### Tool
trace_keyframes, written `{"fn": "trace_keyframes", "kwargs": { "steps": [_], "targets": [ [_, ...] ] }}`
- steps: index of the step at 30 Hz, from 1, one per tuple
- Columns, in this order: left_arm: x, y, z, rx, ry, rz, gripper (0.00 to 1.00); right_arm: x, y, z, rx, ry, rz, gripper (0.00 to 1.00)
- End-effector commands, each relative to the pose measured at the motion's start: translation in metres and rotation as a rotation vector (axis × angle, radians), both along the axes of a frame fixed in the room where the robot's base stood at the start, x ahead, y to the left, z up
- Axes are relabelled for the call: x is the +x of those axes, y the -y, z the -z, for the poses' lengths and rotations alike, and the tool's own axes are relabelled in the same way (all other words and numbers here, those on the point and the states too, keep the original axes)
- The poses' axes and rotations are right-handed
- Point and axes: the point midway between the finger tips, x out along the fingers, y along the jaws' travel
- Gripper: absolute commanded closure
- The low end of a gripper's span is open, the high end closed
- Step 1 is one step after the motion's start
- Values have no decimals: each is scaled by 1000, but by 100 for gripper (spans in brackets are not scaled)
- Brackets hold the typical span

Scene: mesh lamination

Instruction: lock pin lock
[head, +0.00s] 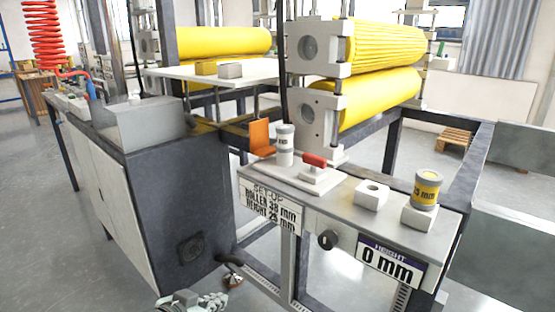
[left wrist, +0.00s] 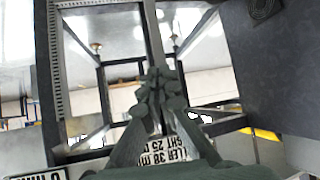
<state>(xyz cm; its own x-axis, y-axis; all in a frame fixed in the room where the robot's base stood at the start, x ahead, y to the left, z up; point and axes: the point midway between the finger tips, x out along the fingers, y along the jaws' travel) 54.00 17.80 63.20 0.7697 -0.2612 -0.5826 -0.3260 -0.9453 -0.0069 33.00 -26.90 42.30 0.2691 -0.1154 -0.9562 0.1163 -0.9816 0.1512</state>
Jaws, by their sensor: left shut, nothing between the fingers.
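No part is labelled as the lock pin, so I cannot tell which one it is. A red handle (head: 315,160) sits on a small white block on the pale bench panel (head: 335,200). Left of it stand a grey-white labelled cylinder (head: 285,143) and an orange bracket (head: 261,136). A white block with a hole (head: 372,194) is further right, and nothing shows in its hole. My left gripper (head: 196,301) is low at the bottom edge of the head view, below and left of the panel. In the left wrist view its fingers (left wrist: 160,88) are together and empty. My right gripper is out of view.
A yellow labelled cylinder (head: 427,187) stands on a block at the panel's right end. A black knob (head: 327,240), a "0 mm" sign (head: 390,262) and a set-up sign (head: 270,206) are on the front. Yellow rollers (head: 380,95) rise behind. A dark cabinet (head: 180,190) stands left.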

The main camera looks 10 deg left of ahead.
Motion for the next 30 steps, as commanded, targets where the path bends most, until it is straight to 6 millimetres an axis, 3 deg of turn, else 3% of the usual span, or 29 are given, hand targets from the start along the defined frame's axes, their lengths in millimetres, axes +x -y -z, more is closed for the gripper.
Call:
{"fn": "trace_keyframes", "kwargs": {
  "steps": [1, 6, 9, 12, 17, 30],
  "targets": [
    [21, 12, -42, -33, 96, 42, 100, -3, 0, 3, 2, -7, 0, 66],
    [53, 50, -160, -165, 348, 174, 100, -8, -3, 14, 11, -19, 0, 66],
    [57, 65, -211, -226, 449, 231, 100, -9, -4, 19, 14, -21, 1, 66],
    [57, 74, -243, -266, 513, 267, 100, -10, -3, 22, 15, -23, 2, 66],
    [55, 79, -263, -294, 550, 291, 100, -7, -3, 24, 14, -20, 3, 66],
    [63, 84, -264, -297, 550, 288, 100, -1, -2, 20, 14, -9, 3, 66]
  ]
}}
